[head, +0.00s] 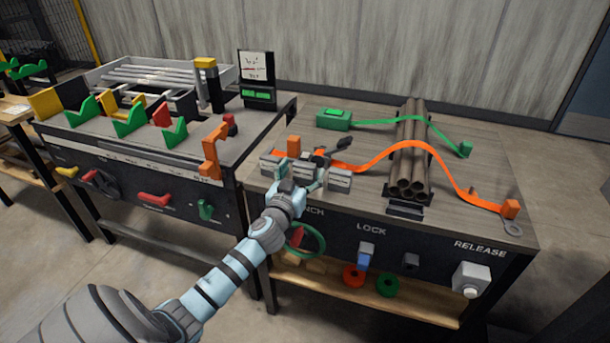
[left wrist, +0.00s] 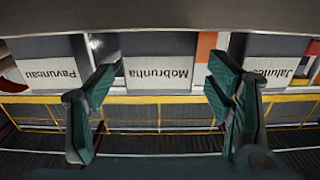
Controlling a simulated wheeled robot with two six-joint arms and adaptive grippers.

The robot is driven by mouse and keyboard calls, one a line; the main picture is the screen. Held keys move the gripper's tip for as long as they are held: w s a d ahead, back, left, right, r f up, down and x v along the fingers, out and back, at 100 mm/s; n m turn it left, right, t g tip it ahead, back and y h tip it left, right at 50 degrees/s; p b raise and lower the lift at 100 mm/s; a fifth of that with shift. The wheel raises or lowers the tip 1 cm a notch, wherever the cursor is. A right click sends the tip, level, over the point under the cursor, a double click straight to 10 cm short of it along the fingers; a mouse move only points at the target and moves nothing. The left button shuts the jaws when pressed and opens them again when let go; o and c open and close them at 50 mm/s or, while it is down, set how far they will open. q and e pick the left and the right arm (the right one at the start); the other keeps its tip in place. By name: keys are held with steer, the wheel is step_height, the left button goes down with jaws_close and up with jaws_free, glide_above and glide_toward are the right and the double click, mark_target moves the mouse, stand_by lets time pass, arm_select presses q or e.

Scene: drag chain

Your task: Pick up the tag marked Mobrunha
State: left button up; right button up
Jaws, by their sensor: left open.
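The tag marked Mobrunha (left wrist: 158,72) is a white label on a grey block. It is the middle one of three in the left wrist view, and its lettering is upside down there. The Pavuncau tag (left wrist: 52,74) is left of it and a third tag (left wrist: 272,74), partly covered, is to the right. My left gripper (left wrist: 162,95) is open, with its dark green fingers either side of the Mobrunha tag. I cannot tell whether they touch it. In the head view the left gripper (head: 297,187) is at the tag row and partly hides the middle tag.
An orange strap (head: 400,148) crosses a bundle of brown pipes (head: 411,165) on the right bench. A green strap box (head: 334,119) lies behind. A green handwheel (head: 307,239) sits on the bench front. The left bench holds colored brackets.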

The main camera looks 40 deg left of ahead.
arm_select(q)
steer(key=shift+x, duration=0.95)
steer(key=shift+s+d, duration=0.1)
steer(key=c, duration=1.2)
steer(key=shift+o, duration=0.2)
